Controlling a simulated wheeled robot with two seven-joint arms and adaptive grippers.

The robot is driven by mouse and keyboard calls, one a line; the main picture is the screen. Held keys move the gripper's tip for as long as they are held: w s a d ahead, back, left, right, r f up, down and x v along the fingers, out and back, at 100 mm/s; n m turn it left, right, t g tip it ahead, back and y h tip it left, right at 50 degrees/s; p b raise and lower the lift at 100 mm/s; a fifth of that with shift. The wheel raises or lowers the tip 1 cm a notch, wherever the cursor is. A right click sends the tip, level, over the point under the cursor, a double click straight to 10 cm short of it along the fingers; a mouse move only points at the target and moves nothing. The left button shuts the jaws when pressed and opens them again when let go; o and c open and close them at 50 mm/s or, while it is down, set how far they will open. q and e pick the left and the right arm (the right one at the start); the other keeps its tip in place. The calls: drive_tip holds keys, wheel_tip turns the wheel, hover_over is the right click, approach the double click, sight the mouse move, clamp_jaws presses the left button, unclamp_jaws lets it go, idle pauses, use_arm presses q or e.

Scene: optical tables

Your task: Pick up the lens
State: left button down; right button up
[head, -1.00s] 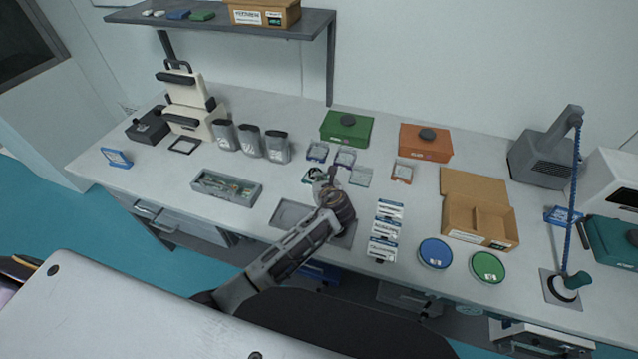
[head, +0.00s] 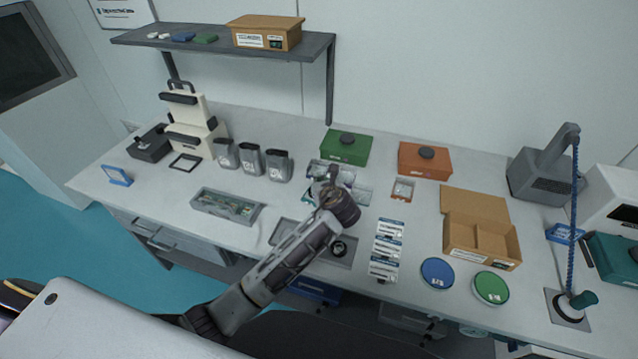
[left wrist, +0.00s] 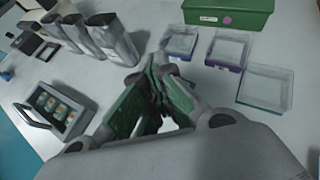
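A small dark round piece (head: 339,247), which looks like the lens, lies on a grey tray (head: 345,262) at the table's front middle, just below my left wrist in the head view. My left gripper (head: 318,190) is over the table beyond the tray, away from that piece, and my wrist partly hides it. In the left wrist view my left gripper's green-padded fingers (left wrist: 155,70) come together at the tips, with no object visible between them. The round piece is not visible in the left wrist view. My right gripper is not in view.
Clear shallow boxes (left wrist: 265,86) stand just beyond my left gripper, with a green case (head: 346,147) behind. Grey pouches (head: 250,160) and a parts tray (head: 228,206) are to the left. White packets (head: 386,250) and an open cardboard box (head: 482,240) are to the right.

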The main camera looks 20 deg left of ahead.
use_arm(q)
drive_tip(key=shift+c, duration=2.2)
unclamp_jaws()
drive_tip(key=shift+s, duration=0.1)
drive_tip(key=v, duration=1.1)
drive_tip(key=shift+s+d+r, duration=0.2)
drive_tip(key=shift+s+d, duration=0.05)
drive_tip(key=shift+s, duration=0.05)
drive_tip(key=shift+c, duration=0.2)
